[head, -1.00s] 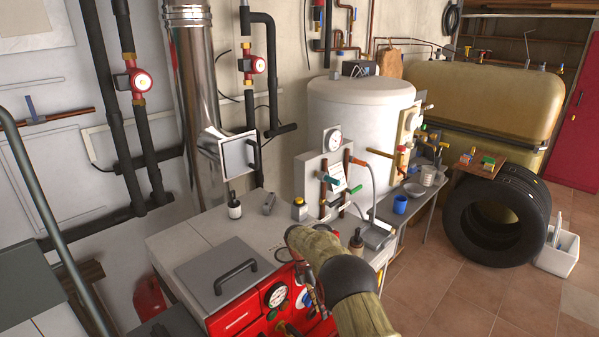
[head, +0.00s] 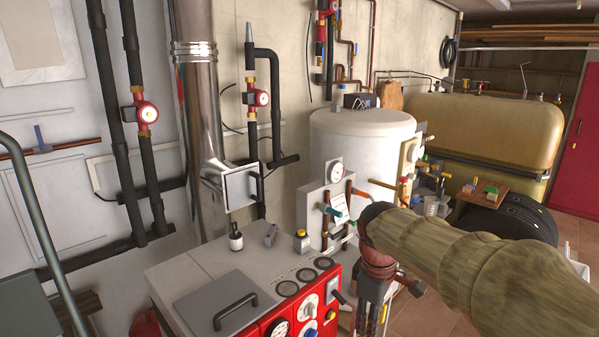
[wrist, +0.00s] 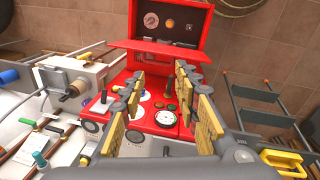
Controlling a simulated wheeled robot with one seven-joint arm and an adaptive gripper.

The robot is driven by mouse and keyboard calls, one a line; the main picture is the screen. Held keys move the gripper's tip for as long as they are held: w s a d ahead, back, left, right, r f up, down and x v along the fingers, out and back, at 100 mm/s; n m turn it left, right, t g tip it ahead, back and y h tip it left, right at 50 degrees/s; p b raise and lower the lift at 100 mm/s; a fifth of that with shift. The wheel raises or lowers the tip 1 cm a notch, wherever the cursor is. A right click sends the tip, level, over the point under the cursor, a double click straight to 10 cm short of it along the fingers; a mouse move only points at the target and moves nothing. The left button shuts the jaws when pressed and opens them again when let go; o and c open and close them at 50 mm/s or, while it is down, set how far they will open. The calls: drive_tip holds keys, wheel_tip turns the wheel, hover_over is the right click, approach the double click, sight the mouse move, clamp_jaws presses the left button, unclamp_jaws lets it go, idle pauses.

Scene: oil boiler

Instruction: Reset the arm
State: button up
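My gripper (head: 370,318) hangs down at the end of my arm, right of the red boiler front (head: 290,318) in the head view. Its lower end is cut off by the picture edge. In the wrist view my gripper (wrist: 167,88) shows two separated fingers with yellow pads. The gap between them is empty. Beyond them is the red control panel (wrist: 172,62) with a round gauge (wrist: 164,118) and several knobs. No contact between the fingers and the panel is visible.
A white tank (head: 350,145) and valve pipes stand behind my arm.

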drive_tip(key=s+d+m+t, duration=0.1)
drive_tip(key=s+m, duration=0.4)
drive_tip(key=s, duration=0.6)
drive_tip(key=s+d+m+t, duration=0.2)
drive_tip(key=s+m, duration=0.4)
drive_tip(key=s, duration=0.5)
drive_tip(key=shift+r+t+y, duration=0.35)
drive_tip(key=shift+t+y, duration=0.05)
drive_tip(key=shift+t, duration=0.2)
drive_tip(key=shift+s, duration=0.15)
